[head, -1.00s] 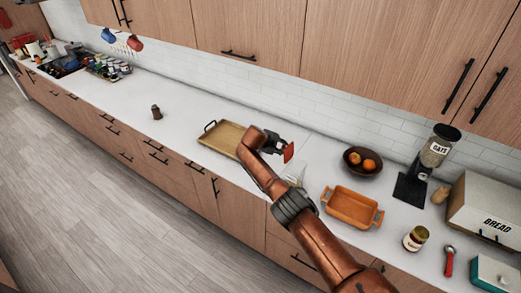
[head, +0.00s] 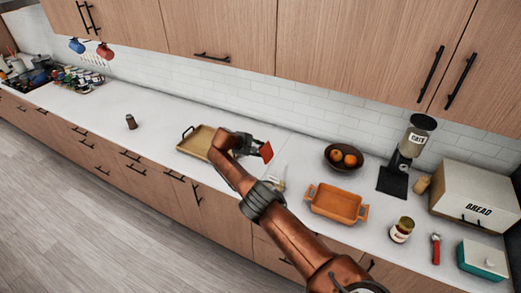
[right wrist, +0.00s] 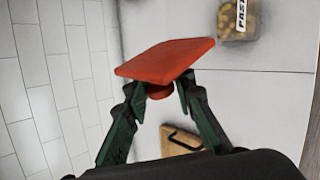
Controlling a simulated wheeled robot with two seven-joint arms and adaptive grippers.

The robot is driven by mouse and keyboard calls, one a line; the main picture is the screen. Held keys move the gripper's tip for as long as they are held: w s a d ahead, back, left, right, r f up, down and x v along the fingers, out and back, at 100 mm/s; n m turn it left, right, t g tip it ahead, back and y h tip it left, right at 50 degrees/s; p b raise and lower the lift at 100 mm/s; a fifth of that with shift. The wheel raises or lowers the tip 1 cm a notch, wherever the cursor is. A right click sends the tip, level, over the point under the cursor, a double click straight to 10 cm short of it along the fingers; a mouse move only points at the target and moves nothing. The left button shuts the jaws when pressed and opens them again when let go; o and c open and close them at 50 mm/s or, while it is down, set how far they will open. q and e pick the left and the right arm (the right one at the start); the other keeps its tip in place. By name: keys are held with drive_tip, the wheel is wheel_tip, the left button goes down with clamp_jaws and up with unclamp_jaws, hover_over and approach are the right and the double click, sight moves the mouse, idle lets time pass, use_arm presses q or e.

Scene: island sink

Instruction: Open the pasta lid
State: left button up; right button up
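My right gripper (head: 258,146) is above the counter, near the right end of the wooden tray. In the right wrist view, its two fingers (right wrist: 161,91) are closed around the small round knob under a flat red lid (right wrist: 165,60). The red lid also shows in the head view (head: 266,151), held clear of the counter. A clear container with yellowish contents and a label reading "PAST" (right wrist: 237,20) is at the top right of the wrist view, partly cut off and apart from the lid. My left gripper is not in view.
The wooden tray (head: 191,147) lies left of my gripper. An orange baking dish (head: 337,205), a fruit bowl (head: 331,155), a jar (head: 402,230), an oats dispenser (head: 412,145) and a bread box (head: 475,190) stand to the right. The counter left of the tray is mostly clear.

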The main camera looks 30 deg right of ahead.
drive_tip(key=o, duration=0.4)
drive_tip(key=shift+w, duration=0.1)
drive_tip(key=shift+a+r, duration=0.2)
drive_tip(key=shift+a, duration=0.1)
drive_tip(key=v, duration=1.1)
drive_tip(key=shift+a+r, duration=0.15)
drive_tip(key=shift+r, duration=0.05)
